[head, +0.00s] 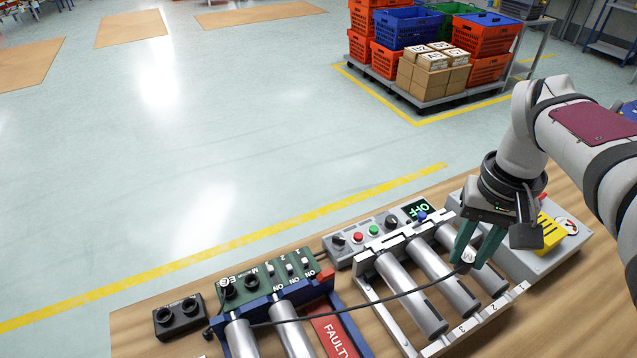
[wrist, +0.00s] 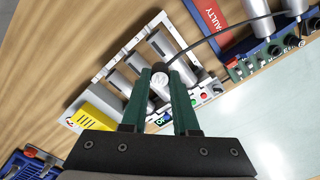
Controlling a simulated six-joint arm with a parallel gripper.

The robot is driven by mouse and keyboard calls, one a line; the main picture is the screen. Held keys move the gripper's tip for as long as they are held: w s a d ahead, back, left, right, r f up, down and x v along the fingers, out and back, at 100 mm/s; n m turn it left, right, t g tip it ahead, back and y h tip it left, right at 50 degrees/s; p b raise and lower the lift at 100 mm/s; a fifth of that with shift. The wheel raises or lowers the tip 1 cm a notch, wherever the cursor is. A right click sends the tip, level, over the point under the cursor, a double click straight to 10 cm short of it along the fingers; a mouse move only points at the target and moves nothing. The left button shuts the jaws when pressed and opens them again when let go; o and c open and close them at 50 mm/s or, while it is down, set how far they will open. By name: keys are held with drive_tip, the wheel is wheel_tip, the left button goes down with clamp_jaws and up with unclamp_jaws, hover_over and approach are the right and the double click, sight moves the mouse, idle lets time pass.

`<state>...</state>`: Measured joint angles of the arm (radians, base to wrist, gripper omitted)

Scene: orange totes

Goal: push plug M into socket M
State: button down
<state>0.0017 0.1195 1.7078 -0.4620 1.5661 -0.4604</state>
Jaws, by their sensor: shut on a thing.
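My gripper (head: 468,262) is shut on plug M (wrist: 161,74), a pale piece with a letter on its face. It holds the plug above the white-framed roller section at the right. A dark cable (head: 390,298) runs from the plug leftward across the rollers to the blue-framed section. Socket M (head: 251,282) appears to be the right one of the two. The plug is well to the right of the panel, apart from it.
A black two-hole block (head: 178,318) lies left of the panel. A red FAULTY sign (head: 336,334) sits between the blue frame (head: 219,322) and white frame (head: 371,305). A grey control box (head: 363,238) with an OFF display stands behind the rollers. Bare wooden bench shows at front left.

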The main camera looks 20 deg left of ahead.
idle(0.3)
drive_tip(key=w+a+f+n, duration=0.3)
drive_tip(key=a+f, duration=0.1)
drive_tip(key=a, duration=0.6)
drive_tip(key=w+a+f+n, duration=0.3)
drive_tip(key=a+n, duration=0.1)
drive_tip(key=a, duration=0.6)
drive_tip(key=s+a+f+n, duration=0.1)
drive_tip(key=s+a+f, duration=0.1)
drive_tip(key=a+f, duration=0.2)
drive_tip(key=s+a+f+n, duration=0.2)
drive_tip(key=a+f, duration=0.2)
drive_tip(key=a, duration=0.4)
drive_tip(key=s+a+f+n, duration=0.2)
drive_tip(key=a+f, duration=0.2)
drive_tip(key=a, duration=0.2)
drive_tip(key=shift+s+a+f, duration=0.1)
drive_tip(key=shift+s+a, duration=0.1)
drive_tip(key=shift+f, duration=0.5)
drive_tip(key=shift+f, duration=0.85)
drive_tip(key=shift+f, duration=0.3)
